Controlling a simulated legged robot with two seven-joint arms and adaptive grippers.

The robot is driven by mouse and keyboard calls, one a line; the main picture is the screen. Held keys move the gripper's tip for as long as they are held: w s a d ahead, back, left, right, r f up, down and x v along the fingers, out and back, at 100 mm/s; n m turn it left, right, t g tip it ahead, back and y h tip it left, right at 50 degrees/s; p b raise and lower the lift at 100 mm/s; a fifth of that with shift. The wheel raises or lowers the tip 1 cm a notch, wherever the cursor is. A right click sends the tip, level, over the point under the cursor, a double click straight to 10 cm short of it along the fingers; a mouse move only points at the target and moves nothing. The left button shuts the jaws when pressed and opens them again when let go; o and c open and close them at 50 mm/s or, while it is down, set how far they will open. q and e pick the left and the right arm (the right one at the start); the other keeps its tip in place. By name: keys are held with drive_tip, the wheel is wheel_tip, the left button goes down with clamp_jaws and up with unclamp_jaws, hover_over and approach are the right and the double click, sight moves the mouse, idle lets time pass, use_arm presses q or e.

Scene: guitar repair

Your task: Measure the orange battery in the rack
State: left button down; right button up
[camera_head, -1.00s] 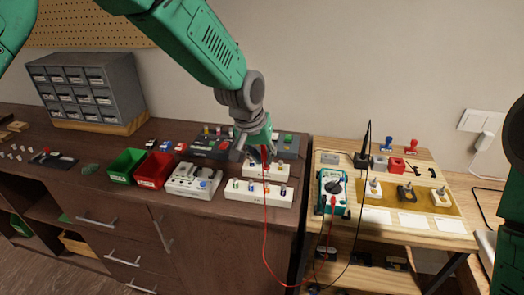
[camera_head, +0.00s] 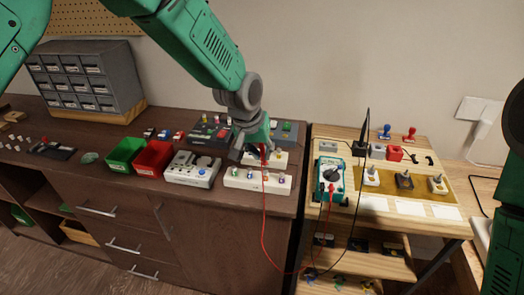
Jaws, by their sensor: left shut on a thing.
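My left gripper (camera_head: 256,150) is shut on a red probe (camera_head: 263,152), above and behind the front white rack (camera_head: 258,186). A red lead hangs from the probe past the cabinet front. The front rack holds several small batteries with coloured tops; which one is orange is too small to tell. Another white rack (camera_head: 278,158) stands behind it, partly hidden by the gripper. Whether the probe touches a battery cannot be told. The teal multimeter (camera_head: 322,187) lies on the wooden table to the right, with red and black leads. My right gripper is not in view.
Left of the racks are a grey-white device (camera_head: 193,171), a red bin (camera_head: 152,159) and a green bin (camera_head: 124,151). A dark tool case (camera_head: 212,131) lies behind. A gap separates the brown cabinet from the wooden table (camera_head: 440,226).

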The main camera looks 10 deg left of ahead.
use_arm(q)
drive_tip(key=shift+p, duration=0.3)
idle(0.5)
drive_tip(key=shift+f, duration=0.55)
idle(0.9)
idle(2.5)
drive_tip(key=shift+r, duration=0.1)
idle(0.5)
wheel_tip(320, 180, up, 6)
drive_tip(key=p, duration=0.5)
